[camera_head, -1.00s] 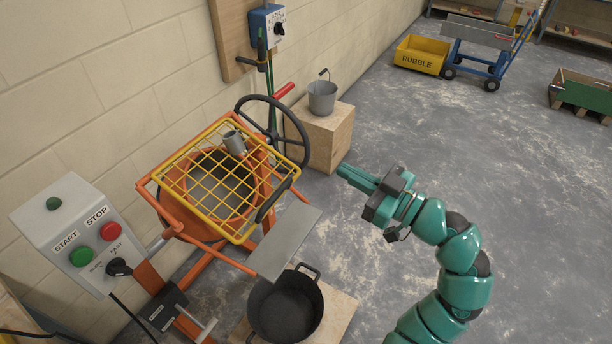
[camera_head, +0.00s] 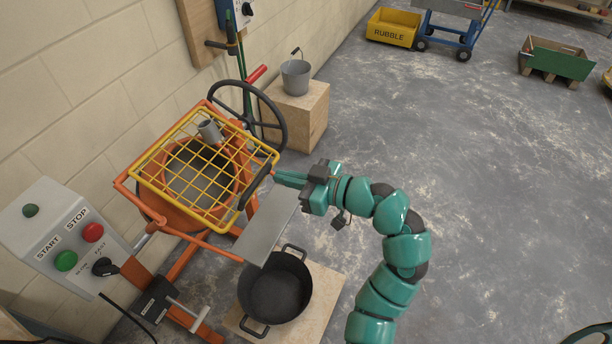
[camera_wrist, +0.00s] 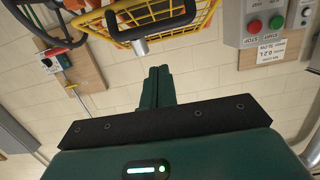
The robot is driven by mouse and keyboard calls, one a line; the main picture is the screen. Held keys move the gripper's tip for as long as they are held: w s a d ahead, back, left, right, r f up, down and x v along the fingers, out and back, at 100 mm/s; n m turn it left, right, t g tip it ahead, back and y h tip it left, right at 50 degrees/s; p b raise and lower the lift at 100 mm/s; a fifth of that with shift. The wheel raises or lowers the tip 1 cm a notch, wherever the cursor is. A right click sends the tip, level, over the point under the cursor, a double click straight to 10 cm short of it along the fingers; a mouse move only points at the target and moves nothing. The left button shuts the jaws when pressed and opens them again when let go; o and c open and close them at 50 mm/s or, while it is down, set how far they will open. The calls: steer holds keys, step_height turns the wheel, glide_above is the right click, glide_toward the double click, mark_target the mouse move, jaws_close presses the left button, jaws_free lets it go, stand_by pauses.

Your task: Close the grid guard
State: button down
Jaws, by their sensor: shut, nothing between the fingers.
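The yellow grid guard (camera_head: 188,158) shows in front of the mouth of the orange mixer drum (camera_head: 160,208) in the head view. I cannot tell whether it rests on the drum's rim or stands tilted away from it. Its dark handle (camera_head: 256,184) is on the right edge. My gripper (camera_head: 276,178) is shut and empty, with its fingertips just right of the handle; I cannot tell if they touch. In the wrist view, the shut fingers (camera_wrist: 160,72) point towards the guard (camera_wrist: 118,8) and its dark handle (camera_wrist: 152,30) at the top.
A grey chute plate (camera_head: 268,232) sticks out below the guard, above a black tub (camera_head: 275,298). A dark handwheel (camera_head: 284,128) stands behind the guard. A control box (camera_head: 62,235) is at the left. A grey bucket (camera_head: 296,78) stands on a wooden block.

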steer(key=shift+w+a+f+p, duration=0.3)
steer(key=shift+a+f+p, duration=0.1)
steer(key=shift+a+f, duration=0.25)
steer(key=shift+w+a+f+p, duration=0.25)
steer(key=shift+a+f+p, duration=0.1)
steer(key=shift+a+f, duration=0.3)
steer(key=shift+w+a+f+p, duration=0.3)
steer(key=shift+a+f+p, duration=0.15)
steer(key=shift+a, duration=0.35)
steer(key=shift+f, duration=0.1)
steer(key=f+y+b, duration=0.1)
steer(key=f+b, duration=0.2)
steer(key=b, duration=0.3)
steer(key=a+f+y+b, duration=0.1)
steer(key=f+b, duration=0.2)
steer(key=b, duration=0.3)
steer(key=f+t+y+b, duration=0.1)
steer(key=f+b, duration=0.1)
steer(key=b, duration=0.4)
steer(key=shift+w+a+f+b, duration=0.35)
steer(key=shift+a+f, duration=0.05)
steer(key=f+b, duration=0.1)
steer(key=b, duration=0.1)
steer(key=a+f+y+b, duration=0.1)
steer(key=b, duration=0.2)
steer(key=shift+w+f+t, duration=0.1)
steer(key=shift+w+t, duration=0.1)
steer(key=shift+t, duration=0.1)
